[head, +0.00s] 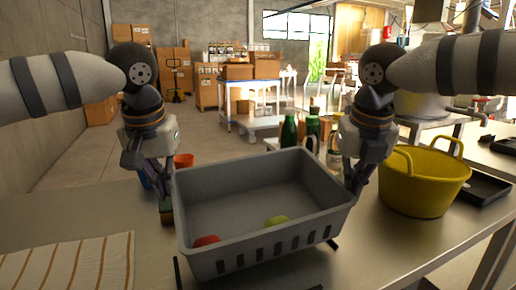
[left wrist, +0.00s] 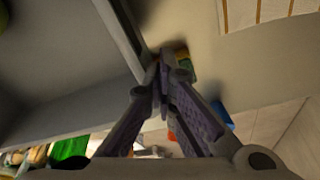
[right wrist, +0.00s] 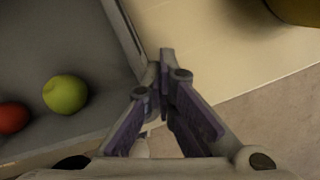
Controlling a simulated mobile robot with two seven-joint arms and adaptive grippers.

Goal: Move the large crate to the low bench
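The large grey crate (head: 262,250) is upright at the front middle of the metal table, with a red fruit (head: 206,241) and a green fruit (head: 276,220) inside. My left gripper (head: 163,205) is beside the crate's left wall near the far corner. In the left wrist view its fingers (left wrist: 163,72) are together, alongside the rim. My right gripper (head: 354,190) is beside the right wall near the far corner. Its fingers (right wrist: 160,72) are also together, just outside the rim. I cannot tell whether either presses on the wall. I cannot identify the low bench with certainty.
A yellow tub (head: 420,190) stands on the table to the right, with a black tray (head: 486,188) beyond it. Green bottles (head: 289,130) stand behind the crate. A striped cloth (head: 75,265) lies at left, and an orange cup (head: 184,160) stands behind the left gripper.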

